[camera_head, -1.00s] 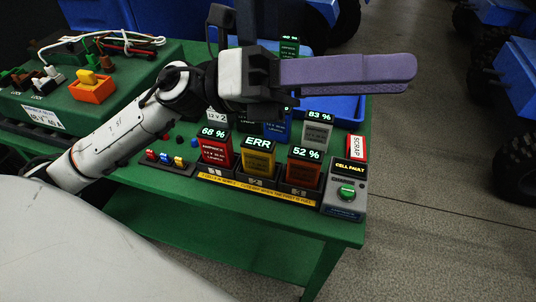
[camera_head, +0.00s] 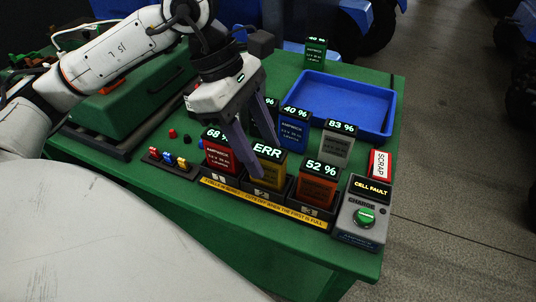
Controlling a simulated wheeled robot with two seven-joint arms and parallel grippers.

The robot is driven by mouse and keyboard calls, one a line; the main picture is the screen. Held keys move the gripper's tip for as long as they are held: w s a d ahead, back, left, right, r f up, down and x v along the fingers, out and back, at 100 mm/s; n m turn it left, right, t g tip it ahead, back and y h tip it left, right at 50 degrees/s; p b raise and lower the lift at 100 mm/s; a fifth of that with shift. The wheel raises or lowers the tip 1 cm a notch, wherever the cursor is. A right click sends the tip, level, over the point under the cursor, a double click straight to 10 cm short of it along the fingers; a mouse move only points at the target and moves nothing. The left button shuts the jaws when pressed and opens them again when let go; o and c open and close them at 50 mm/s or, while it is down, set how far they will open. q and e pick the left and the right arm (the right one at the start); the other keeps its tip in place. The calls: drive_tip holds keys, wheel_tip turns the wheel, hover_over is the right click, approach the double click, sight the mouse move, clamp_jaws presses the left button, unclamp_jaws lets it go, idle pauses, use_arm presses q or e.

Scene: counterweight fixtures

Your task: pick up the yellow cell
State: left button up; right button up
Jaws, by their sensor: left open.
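The yellow cell (camera_head: 268,173) stands upright in the middle bay of the charger rack (camera_head: 297,213), with ERR on its display. My left gripper (camera_head: 260,152) comes down over it from above and behind, its two purple fingers pointing at the rack. It is open, with nothing held. One finger covers the left part of the yellow cell; whether it touches the cell I cannot tell. My right gripper is not in view.
A red cell (camera_head: 217,157) at 68 % and an orange cell (camera_head: 316,190) at 52 % flank the yellow one. Behind stand a blue cell (camera_head: 292,130) and a grey cell (camera_head: 336,148).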

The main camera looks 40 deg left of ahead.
sight(283, 185)
use_arm(q)
drive_tip(key=shift+w+x, duration=0.2)
drive_tip(key=shift+x, duration=1.15)
drive_tip(key=shift+w+x, duration=0.2)
drive_tip(key=shift+x, duration=1.15)
drive_tip(key=shift+d+r, duration=0.15)
drive_tip(key=shift+r, duration=0.05)
clamp_jaws()
